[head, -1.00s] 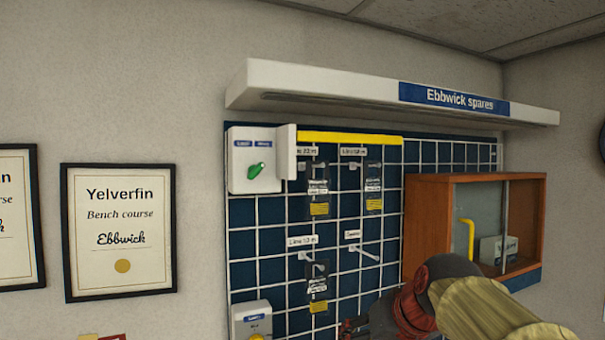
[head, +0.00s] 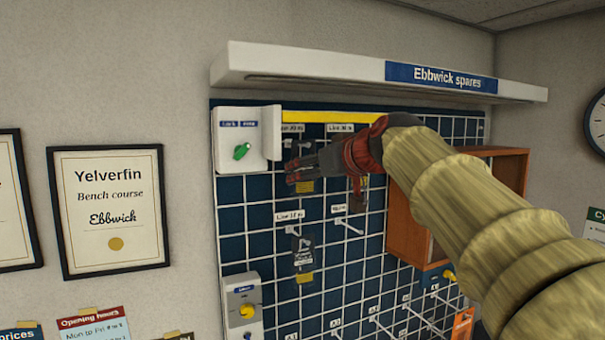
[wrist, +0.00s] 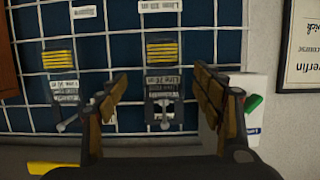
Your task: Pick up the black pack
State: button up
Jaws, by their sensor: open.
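Several dark packs with yellow stripes hang from hooks on the blue gridded board; I cannot tell which is the black pack meant. The upper-left pack (head: 304,187) is partly hidden by my gripper (head: 293,172) in the head view. In the wrist view, which is upside down, this pack (wrist: 165,52) appears between the open fingers of my gripper (wrist: 160,75). Whether they touch it is unclear. The upper-right pack (wrist: 60,72) hangs to its left there, and in the head view my arm mostly covers it. A lower pack (head: 303,258) hangs below.
A white box with a green knob (head: 241,151) sticks out left of the upper packs. A white shelf (head: 300,75) overhangs the board (head: 232,228). A wooden cabinet (head: 408,215) stands right, partly behind my arm. Another box has a yellow knob (head: 247,312).

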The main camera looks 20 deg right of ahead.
aim_at(304, 197)
jog(key=p+x, duration=0.1)
jog(key=x, duration=0.3)
jog(key=shift+w+a, duration=0.15)
jog(key=shift+c, duration=0.7)
jog(key=c, duration=1.1)
jog(key=shift+c, duration=0.4)
